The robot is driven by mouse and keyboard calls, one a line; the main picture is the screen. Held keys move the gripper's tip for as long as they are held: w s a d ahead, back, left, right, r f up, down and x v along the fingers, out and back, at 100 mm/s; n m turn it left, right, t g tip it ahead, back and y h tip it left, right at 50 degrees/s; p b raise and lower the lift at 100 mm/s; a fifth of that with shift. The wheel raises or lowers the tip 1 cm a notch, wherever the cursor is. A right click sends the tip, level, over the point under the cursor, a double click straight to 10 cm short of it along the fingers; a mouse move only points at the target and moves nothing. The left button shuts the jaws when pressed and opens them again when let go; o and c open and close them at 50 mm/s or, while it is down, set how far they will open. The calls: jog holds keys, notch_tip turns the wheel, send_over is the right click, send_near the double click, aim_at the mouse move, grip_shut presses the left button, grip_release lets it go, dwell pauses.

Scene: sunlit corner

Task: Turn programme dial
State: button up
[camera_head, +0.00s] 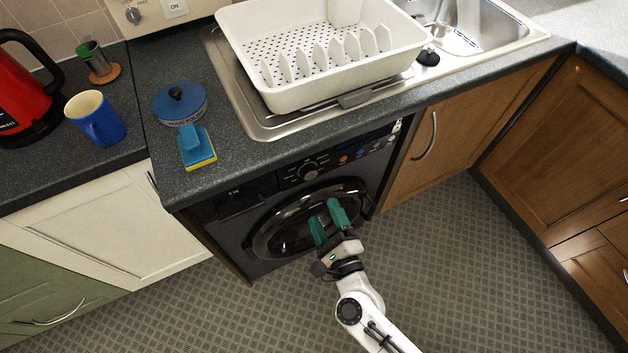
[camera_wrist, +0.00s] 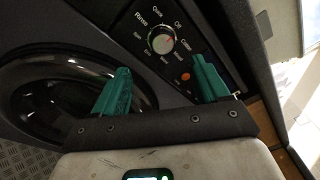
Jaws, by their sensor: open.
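The programme dial (camera_head: 310,172) is a round knob on the dark control panel of the black washing machine (camera_head: 232,232), under the worktop. In the wrist view the dial (camera_wrist: 161,40) is silver-faced, with printed words around it such as Rinse, Spin and Off. My gripper (camera_head: 325,215) has two green fingers and is open and empty. In the head view it lies in front of the machine's round door, below the dial. In the wrist view the dial appears beyond and between the fingertips (camera_wrist: 162,65), apart from them.
The round door (camera_wrist: 60,85) is left of my gripper in the wrist view. An orange button (camera_wrist: 186,76) is right of the dial. The worktop edge overhangs the panel. The patterned floor is clear.

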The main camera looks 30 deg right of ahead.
aim_at(311, 176)
jog(key=shift+m, duration=0.3)
jog(key=w, duration=0.3)
jog(key=w+d, duration=0.1)
jog(key=w, duration=0.3)
jog(key=w+d+p, duration=0.1)
jog(key=w, duration=0.2)
jog(key=shift+w+f, duration=0.1)
jog(key=shift+w, duration=0.15)
jog(key=c, duration=1)
jog(key=shift+c, duration=0.2)
